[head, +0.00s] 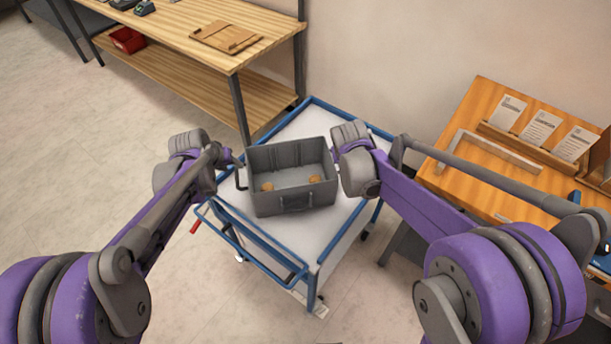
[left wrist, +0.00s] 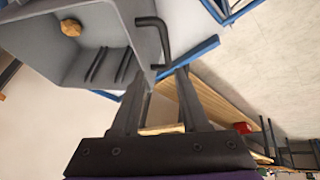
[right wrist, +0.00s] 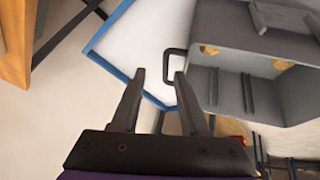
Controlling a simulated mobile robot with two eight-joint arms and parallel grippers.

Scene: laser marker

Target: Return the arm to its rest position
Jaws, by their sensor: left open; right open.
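My left gripper (left wrist: 160,98) is open and empty in the left wrist view, with its fingers beside the handle side of the grey bin. In the head view my left gripper (head: 236,160) is at the bin's left side. My right gripper (right wrist: 160,85) is open and empty in the right wrist view, with the bin's handle just past its right finger. In the head view the right fingers are hidden behind my right wrist. The grey bin (head: 292,203) stands upright on the cart (head: 328,220). Small tan pieces (head: 267,187) lie in the bin.
A wooden desk (head: 450,178) with several cards (head: 540,128) stands at the right. The floor at the left (head: 60,140) is clear.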

